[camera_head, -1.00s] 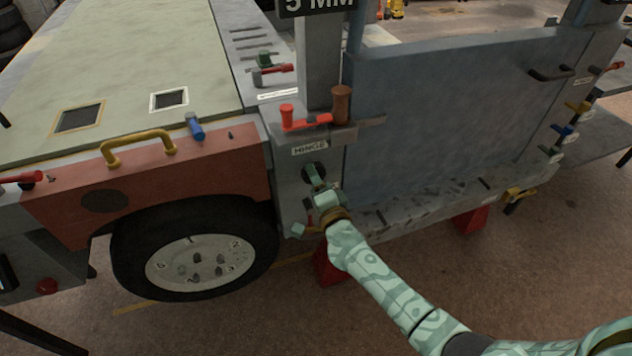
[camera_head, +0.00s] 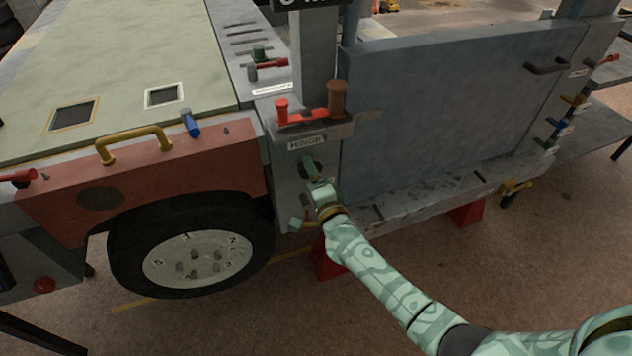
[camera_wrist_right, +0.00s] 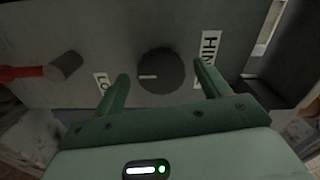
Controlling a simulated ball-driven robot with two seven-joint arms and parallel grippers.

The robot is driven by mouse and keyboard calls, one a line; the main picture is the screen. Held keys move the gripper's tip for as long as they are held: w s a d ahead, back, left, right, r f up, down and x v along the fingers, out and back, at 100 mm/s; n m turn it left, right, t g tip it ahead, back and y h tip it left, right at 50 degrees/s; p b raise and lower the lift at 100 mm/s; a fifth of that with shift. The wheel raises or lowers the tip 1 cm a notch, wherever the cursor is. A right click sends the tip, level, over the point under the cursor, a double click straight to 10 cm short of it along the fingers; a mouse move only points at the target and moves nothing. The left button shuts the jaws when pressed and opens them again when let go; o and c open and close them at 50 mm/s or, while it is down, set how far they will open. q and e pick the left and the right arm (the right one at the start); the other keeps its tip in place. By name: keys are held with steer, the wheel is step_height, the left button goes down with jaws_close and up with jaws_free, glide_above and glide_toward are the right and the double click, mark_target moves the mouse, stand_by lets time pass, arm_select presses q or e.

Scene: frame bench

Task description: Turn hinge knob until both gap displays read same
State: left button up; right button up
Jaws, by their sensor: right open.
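The dark round hinge knob (camera_wrist_right: 162,72) with a pale pointer line sits on a grey post, beside a HINGE label (camera_wrist_right: 209,55). In the head view the label (camera_head: 307,142) is above the knob (camera_head: 311,167), which my gripper partly hides. My right gripper (camera_wrist_right: 162,78) is open, its green fingers on either side of the knob; I cannot tell whether they touch it. It also shows in the head view (camera_head: 314,178). One gap display (camera_head: 306,4) is cut off at the top edge, its number unreadable. The other display and my left gripper are out of view.
A red lever (camera_head: 305,118) and a brown knob (camera_head: 337,97) stand on a ledge above the hinge knob. The blue-grey door panel (camera_head: 450,110) is to the right, a wheel (camera_head: 195,258) to the left. A LO-marked label (camera_wrist_right: 104,84) is near my left finger.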

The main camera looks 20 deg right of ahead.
steer(key=s+p, duration=0.3)
steer(key=s, duration=1.3)
steer(key=shift+s+d, duration=0.15)
steer(key=shift+d, duration=0.15)
steer(key=s+d+f+n+g+y, duration=0.1)
steer(key=s+f+n+g, duration=0.55)
steer(key=f, duration=0.65)
steer(key=s+d+f+n+g+y, duration=0.1)
steer(key=s+f+n+g, duration=0.2)
steer(key=s+f+n, duration=0.8)
steer(key=s+d+f+n+g+h, duration=0.1)
steer(key=s+f+g, duration=0.3)
steer(key=s, duration=0.9)
steer(key=s+d+f+g+h, duration=0.1)
steer(key=s+d+f+g, duration=0.3)
steer(key=s+f, duration=0.4)
steer(key=s, duration=0.5)
steer(key=shift+s+f+n+h, duration=0.2)
steer(key=shift+n+h, duration=0.1)
steer(key=shift+n, duration=0.05)
